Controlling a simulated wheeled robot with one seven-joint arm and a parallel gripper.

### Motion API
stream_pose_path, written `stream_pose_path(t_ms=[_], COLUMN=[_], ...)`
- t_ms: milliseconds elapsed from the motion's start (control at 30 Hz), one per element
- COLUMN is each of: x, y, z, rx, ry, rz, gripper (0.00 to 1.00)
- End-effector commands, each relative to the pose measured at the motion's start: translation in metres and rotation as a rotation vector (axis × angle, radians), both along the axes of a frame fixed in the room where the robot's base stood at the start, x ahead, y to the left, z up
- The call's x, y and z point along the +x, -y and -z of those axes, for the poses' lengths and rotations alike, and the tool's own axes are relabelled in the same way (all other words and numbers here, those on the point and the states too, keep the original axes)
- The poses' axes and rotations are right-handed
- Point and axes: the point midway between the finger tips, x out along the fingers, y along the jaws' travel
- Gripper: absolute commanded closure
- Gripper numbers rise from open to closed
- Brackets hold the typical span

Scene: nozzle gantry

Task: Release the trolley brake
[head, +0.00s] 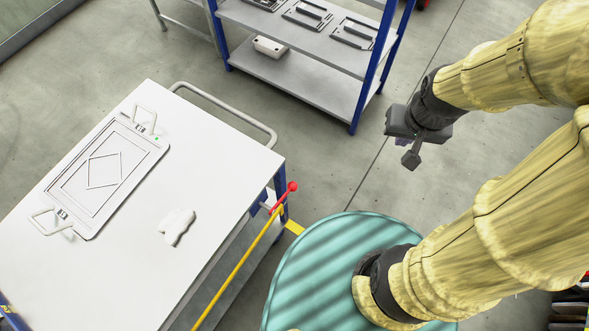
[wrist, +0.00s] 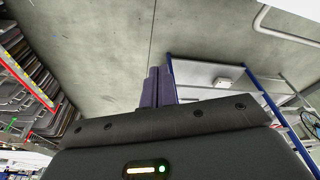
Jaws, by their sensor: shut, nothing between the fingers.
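The trolley (head: 225,165) has a white top, blue legs and a grey push handle (head: 235,115) at its far end. A red lever with a ball knob (head: 291,187) sticks up at its right corner, beside a yellow bar (head: 238,267) along its right side. I take the red lever for the brake, but no label shows. My gripper (head: 411,160) is in the air to the right of the lever, well apart from it. Its fingers show together and empty in the wrist view (wrist: 159,85).
A flat white panel with two handles (head: 105,172) and a small white lump (head: 176,226) lie on the trolley top. A blue-legged shelf (head: 300,85) stands behind, also in the wrist view (wrist: 205,72). A ribbed teal round surface (head: 320,265) is near the trolley's right side. Floor between is clear.

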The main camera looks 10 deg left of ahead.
Motion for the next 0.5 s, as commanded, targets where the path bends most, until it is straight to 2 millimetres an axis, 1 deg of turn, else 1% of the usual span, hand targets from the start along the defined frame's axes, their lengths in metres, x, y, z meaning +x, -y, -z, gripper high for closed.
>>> stream_pose_path(t_ms=[333,433,500], x=[0.001,0.005,0.011], y=[0.000,-0.003,-0.008], z=[0.001,0.006,0.013], rx=[-0.002,-0.010,-0.019], ry=[-0.005,-0.028,-0.057], rz=[-0.008,-0.043,-0.092], gripper=[1.00,1.00,1.00])
